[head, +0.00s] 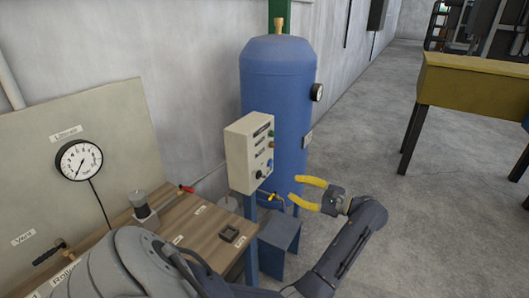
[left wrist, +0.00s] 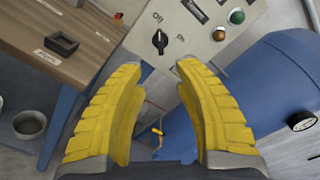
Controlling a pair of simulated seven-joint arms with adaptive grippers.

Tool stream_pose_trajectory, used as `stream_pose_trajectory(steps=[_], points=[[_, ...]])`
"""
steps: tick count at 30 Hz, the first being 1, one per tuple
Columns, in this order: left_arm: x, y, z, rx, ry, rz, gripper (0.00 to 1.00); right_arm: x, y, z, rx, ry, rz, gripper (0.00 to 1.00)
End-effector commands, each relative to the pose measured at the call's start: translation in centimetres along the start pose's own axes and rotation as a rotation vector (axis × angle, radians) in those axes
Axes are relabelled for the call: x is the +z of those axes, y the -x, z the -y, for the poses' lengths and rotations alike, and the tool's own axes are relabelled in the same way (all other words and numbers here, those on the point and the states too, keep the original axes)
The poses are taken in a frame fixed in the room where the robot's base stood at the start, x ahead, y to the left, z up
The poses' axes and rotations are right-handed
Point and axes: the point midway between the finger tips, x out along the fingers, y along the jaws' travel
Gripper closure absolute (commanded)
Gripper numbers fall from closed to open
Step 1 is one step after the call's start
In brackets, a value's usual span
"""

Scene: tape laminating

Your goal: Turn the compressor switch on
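The blue compressor tank (head: 275,100) stands against the wall in the head view. A pale control box (head: 248,150) is fixed at its front. The black rotary switch shows on the box in the left wrist view (left wrist: 160,40), between an "Off" label and a second label that looks like "On". Its pointer stands near upright. My left gripper (head: 293,197) is open and empty, to the right of and below the box. In the left wrist view its yellow fingers (left wrist: 156,78) point at the box, with the switch beyond and between the tips. My right gripper is not seen.
A yellow tap (left wrist: 156,131) sits low by the tank. A wooden bench (head: 200,228) with a gauge panel (head: 75,140) is at the left. A pressure gauge (head: 318,92) juts from the tank. The floor to the right is clear up to a yellow-topped table (head: 475,75).

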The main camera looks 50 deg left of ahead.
Motion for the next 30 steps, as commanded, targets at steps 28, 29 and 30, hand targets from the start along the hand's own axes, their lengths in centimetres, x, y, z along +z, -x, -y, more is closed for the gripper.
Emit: stream_pose_trajectory(steps=[28,29,30], points=[[0.0,-12.9,0.1,-0.002,-0.001,0.001,0.68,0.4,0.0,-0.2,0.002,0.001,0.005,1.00],[0.0,-13.0,0.1,-0.002,-0.001,0.001,0.68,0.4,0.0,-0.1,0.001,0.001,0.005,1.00],[0.0,-13.1,0.1,-0.002,-0.001,0.001,0.68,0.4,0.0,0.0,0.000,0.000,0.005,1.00]])
